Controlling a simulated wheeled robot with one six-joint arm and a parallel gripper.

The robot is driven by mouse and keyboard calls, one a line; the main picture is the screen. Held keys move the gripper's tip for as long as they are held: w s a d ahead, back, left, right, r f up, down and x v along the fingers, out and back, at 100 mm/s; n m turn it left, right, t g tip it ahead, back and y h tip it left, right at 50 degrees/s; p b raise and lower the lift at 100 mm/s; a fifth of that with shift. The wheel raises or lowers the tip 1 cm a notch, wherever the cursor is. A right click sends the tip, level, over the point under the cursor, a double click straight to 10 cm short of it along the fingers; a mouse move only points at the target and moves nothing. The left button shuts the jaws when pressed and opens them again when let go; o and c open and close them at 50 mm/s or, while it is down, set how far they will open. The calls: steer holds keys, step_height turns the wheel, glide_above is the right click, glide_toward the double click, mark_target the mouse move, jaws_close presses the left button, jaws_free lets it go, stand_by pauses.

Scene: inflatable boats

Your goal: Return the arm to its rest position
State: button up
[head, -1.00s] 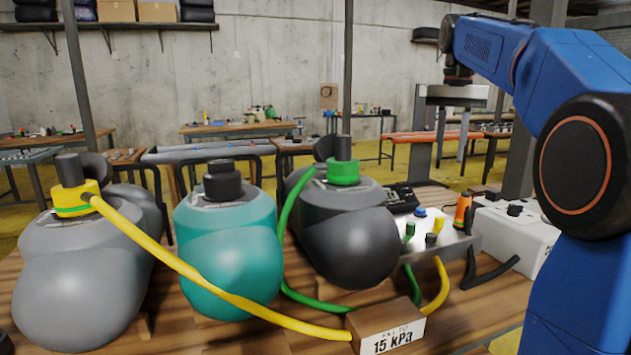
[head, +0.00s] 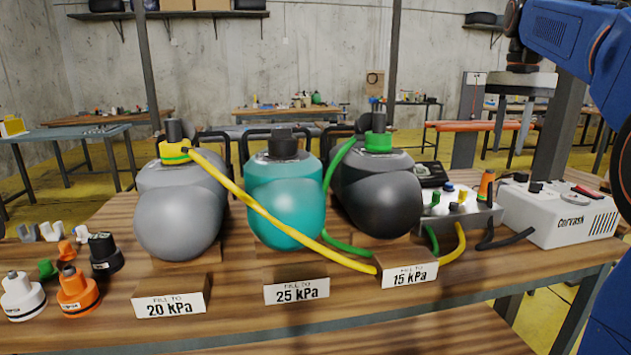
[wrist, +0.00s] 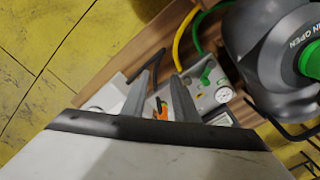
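My blue arm (head: 565,40) is raised at the upper right of the head view. My gripper (head: 508,155) hangs from it, pointing down, above and behind the white pump box. In the wrist view my gripper (wrist: 161,75) has its two fingers apart. Nothing is held between them. An orange part (wrist: 160,110) shows beyond the gap, on the bench below, not touched. The grey boat (head: 178,220), teal boat (head: 285,205) and black boat (head: 377,190) stand on the bench. A yellow hose (head: 265,215) runs from the grey boat's valve; a green hose (head: 333,165) from the black boat's.
The wooden bench (head: 235,315) bears sign blocks for 20 kPa (head: 170,304), 25 kPa (head: 297,291) and 15 kPa (head: 410,275). A manifold with gauges (head: 455,215) and the white pump box (head: 560,215) stand right. Loose adapters (head: 78,290) lie front left.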

steer(key=s+a+f+n+t, duration=0.1)
steer(key=s+a+f, duration=0.3)
steer(key=s+f, duration=0.5)
steer(key=s+a+f+n+t, duration=0.2)
steer(key=s+a+f+n, duration=0.2)
steer(key=s+f, duration=0.6)
steer(key=s+a+f+n+t, duration=0.1)
steer(key=s+a+f, duration=0.5)
steer(key=f, duration=0.8)
steer(key=s+n, duration=0.1)
steer(key=s, duration=0.2)
steer(key=shift+s+t, duration=0.3)
steer(key=shift+t, duration=0.1)
